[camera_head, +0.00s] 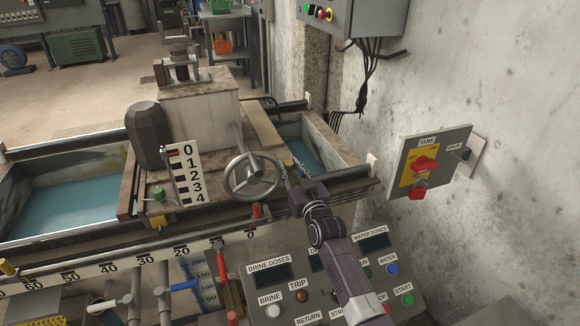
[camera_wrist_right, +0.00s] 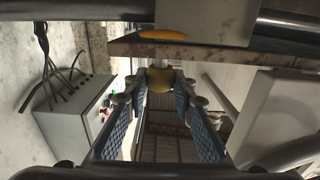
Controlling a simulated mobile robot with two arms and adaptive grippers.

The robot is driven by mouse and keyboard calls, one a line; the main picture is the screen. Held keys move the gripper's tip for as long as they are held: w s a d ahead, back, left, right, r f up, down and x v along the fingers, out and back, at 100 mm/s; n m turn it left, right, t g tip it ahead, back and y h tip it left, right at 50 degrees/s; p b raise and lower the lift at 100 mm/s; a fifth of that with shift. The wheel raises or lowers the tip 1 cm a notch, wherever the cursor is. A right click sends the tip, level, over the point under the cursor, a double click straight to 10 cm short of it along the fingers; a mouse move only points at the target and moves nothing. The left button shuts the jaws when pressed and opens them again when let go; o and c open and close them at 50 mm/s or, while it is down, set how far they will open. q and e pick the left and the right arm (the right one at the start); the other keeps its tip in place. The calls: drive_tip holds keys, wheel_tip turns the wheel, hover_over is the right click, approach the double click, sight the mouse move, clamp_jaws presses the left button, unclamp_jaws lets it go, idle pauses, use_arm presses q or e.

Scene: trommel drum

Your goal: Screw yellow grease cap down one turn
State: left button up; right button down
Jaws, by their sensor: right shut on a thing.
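The yellow grease cap (camera_wrist_right: 160,80) is a small rounded dull-yellow piece between the blue-padded fingers of my right gripper (camera_wrist_right: 160,86) in the right wrist view. The fingers touch it from both sides and are shut on it. In the head view my right gripper (camera_head: 292,178) reaches up to the machine's edge, just right of the grey handwheel. The gripper mostly hides the cap there; only a small yellow spot (camera_head: 288,163) shows at its tips. My left gripper is in neither view.
The grey handwheel (camera_head: 251,175) is close to the left of my right gripper. A control panel (camera_head: 330,290) with buttons lies below my right arm. A TANK switch box (camera_head: 436,160) is on the right wall. Water-filled troughs (camera_head: 65,190) flank the machine.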

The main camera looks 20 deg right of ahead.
drive_tip(key=shift+d+r, duration=0.15)
drive_tip(key=shift+r, duration=0.05)
drive_tip(key=c, duration=2)
unclamp_jaws()
drive_tip(key=o, duration=0.4)
drive_tip(key=shift+s, duration=0.15)
drive_tip(key=shift+f, duration=0.15)
drive_tip(key=s, duration=1.2)
drive_tip(key=shift+d, duration=0.1)
